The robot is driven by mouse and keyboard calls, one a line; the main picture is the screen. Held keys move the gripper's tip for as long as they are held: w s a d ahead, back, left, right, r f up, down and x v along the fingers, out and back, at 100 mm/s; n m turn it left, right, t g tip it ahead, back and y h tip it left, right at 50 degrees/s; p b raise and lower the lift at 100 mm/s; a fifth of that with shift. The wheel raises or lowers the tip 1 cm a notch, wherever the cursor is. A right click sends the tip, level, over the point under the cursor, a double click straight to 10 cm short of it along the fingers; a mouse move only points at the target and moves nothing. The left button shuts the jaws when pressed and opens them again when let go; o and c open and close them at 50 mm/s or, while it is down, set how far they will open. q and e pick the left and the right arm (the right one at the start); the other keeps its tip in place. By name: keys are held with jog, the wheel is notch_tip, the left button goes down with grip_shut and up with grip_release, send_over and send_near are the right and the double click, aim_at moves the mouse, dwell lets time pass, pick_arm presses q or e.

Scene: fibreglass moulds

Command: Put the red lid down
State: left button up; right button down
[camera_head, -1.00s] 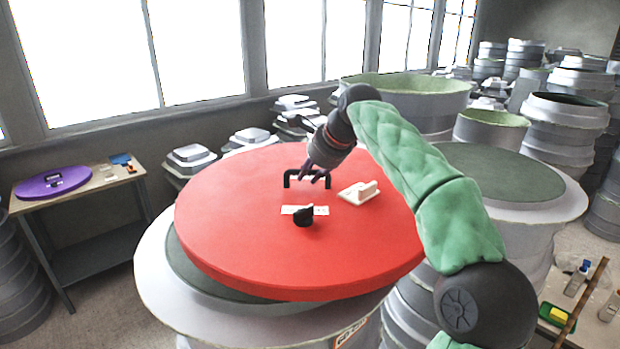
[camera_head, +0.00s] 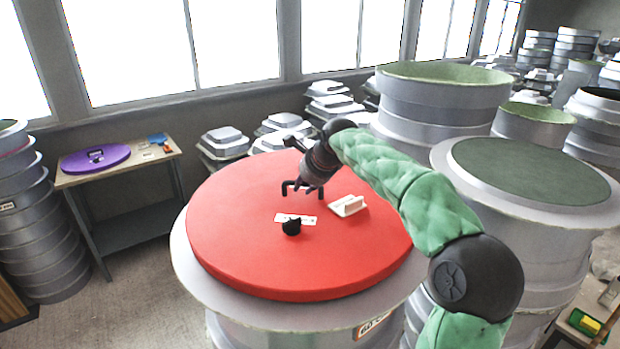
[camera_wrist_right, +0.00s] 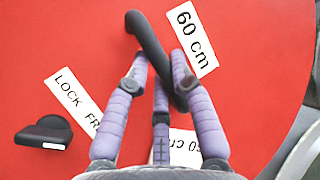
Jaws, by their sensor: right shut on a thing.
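The large round red lid (camera_head: 230,235) lies level over a grey round mould (camera_head: 260,320) in the head view. It covers the mould's top, and the mould's pale rim shows around its front and left. I cannot tell whether a small gap remains beneath it. My right gripper (camera_head: 312,190) is at the lid's black bar handle (camera_head: 287,188). In the right wrist view the fingers (camera_wrist_right: 165,80) are closed around the handle (camera_wrist_right: 150,45). A black knob (camera_head: 291,228) sits on the lid beside a white label, and shows in the wrist view (camera_wrist_right: 45,132). My left gripper is out of view.
A mould with a bare dark green top (camera_head: 520,170) stands right. A tall open mould (camera_head: 440,110) stands behind. A small table (camera_head: 70,180) with a purple lid (camera_head: 95,158) is at the left, with open floor before it. A stack of moulds (camera_head: 35,240) borders the left edge.

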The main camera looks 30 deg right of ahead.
jog(key=shift+d+f, duration=0.15)
jog(key=shift+f, duration=0.95)
jog(key=c, duration=1.4)
grip_release()
jog(key=shift+f, duration=0.2)
jog(key=shift+c, duration=0.2)
jog(key=o, duration=0.4)
jog(key=shift+c, duration=0.2)
jog(key=shift+r, duration=0.1)
jog(key=b+v, duration=0.1)
jog(key=v, duration=1.1)
